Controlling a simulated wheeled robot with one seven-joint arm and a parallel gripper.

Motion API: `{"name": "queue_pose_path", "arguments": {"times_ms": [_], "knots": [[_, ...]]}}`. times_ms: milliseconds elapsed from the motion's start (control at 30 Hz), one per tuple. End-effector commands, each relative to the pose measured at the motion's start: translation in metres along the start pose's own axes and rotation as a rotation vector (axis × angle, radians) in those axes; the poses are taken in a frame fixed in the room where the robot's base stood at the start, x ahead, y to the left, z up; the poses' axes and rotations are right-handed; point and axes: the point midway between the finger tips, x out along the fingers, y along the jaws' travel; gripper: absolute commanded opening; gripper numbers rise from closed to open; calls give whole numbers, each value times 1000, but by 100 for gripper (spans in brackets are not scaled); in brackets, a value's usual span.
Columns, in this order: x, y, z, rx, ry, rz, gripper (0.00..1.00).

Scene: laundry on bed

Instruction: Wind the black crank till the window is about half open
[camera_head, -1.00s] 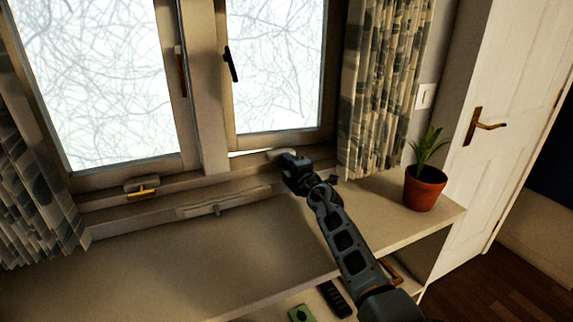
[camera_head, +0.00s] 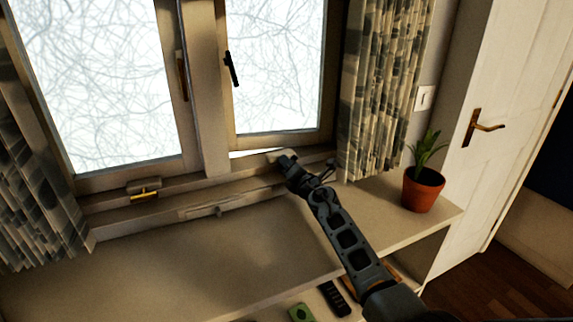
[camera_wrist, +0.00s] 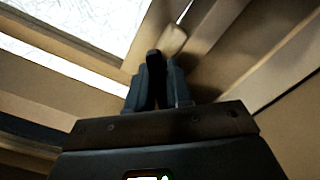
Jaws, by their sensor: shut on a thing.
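The right window sash (camera_head: 280,141) stands slightly open, with a thin bright gap along its lower edge. A pale crank housing (camera_head: 280,155) sits on the sill below it, and it also shows in the wrist view (camera_wrist: 174,39). My gripper (camera_head: 289,164) is at this housing, just in front of the sash. In the wrist view its two fingers (camera_wrist: 157,88) are shut on the black crank (camera_wrist: 153,57), whose dark end shows between the fingertips. The rest of the crank is hidden by my fingers.
A patterned curtain (camera_head: 382,95) hangs close to the right of my gripper. A potted plant (camera_head: 424,188) stands at the right end of the shelf top (camera_head: 215,250). The left window (camera_head: 95,90) has a brass-coloured handle (camera_head: 145,195). The shelf top's middle is clear.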

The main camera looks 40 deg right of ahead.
Motion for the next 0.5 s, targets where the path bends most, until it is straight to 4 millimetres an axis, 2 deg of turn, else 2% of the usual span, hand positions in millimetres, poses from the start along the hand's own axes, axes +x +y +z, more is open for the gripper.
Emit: {"name": "queue_pose_path", "arguments": {"times_ms": [500], "knots": [[-1, -5, -3, -484, 6, -6, 0]]}}
